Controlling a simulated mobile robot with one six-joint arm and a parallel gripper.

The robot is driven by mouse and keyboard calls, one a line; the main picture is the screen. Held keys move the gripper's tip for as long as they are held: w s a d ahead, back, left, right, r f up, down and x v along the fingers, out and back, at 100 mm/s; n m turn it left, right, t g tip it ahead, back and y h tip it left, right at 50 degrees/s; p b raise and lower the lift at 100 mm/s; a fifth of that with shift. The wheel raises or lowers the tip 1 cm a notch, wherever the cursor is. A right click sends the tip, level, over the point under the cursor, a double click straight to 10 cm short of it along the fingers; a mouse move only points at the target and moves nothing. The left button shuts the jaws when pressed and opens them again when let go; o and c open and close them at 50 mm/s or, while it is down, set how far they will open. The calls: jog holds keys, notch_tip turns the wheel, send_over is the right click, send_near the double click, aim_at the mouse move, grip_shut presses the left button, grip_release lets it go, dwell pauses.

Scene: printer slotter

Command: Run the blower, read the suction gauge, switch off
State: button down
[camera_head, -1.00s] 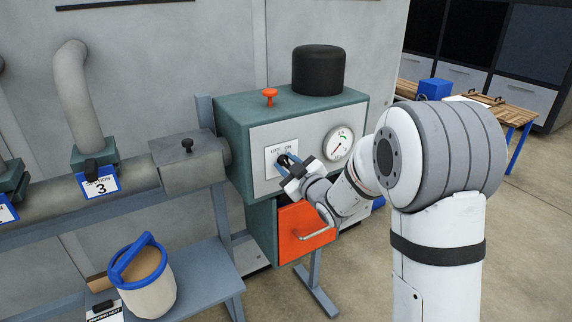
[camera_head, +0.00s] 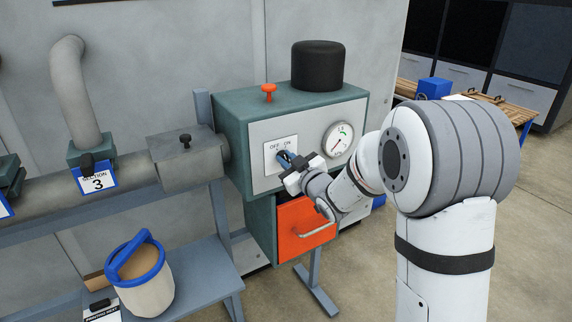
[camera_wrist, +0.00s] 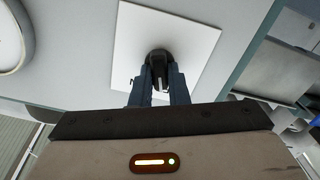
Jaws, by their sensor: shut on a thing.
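The blower cabinet (camera_head: 232,150) is a green box with a grey front panel. On the panel a white OFF/ON plate (camera_head: 270,162) carries a black rotary knob (camera_head: 283,157). My gripper (camera_head: 287,160) is at the knob, with its fingers closed around it. In the wrist view, both fingers of my gripper (camera_wrist: 158,88) flank the black knob (camera_wrist: 159,60) on the white plate (camera_wrist: 190,40).
A red mushroom button (camera_head: 268,90) and a black cylinder (camera_head: 318,65) stand on top of the cabinet. An orange drawer (camera_head: 303,238) with a handle is below. A duct pipe (camera_head: 130,178) runs left, above a cream bucket (camera_head: 150,290) with a blue rim.

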jog(key=m+b, duration=0.2)
jog(key=m, duration=0.3)
jog(key=shift+f, duration=0.15)
jog(key=shift+w+d+m, duration=0.1)
jog(key=shift+d+m, duration=0.05)
jog(key=shift+m, duration=2.25)
jog(key=c, duration=1.4)
grip_release()
jog(key=b+v, duration=0.2)
jog(key=v, duration=0.5)
jog(key=shift+s+d, duration=0.2)
jog(key=shift+s, duration=0.15)
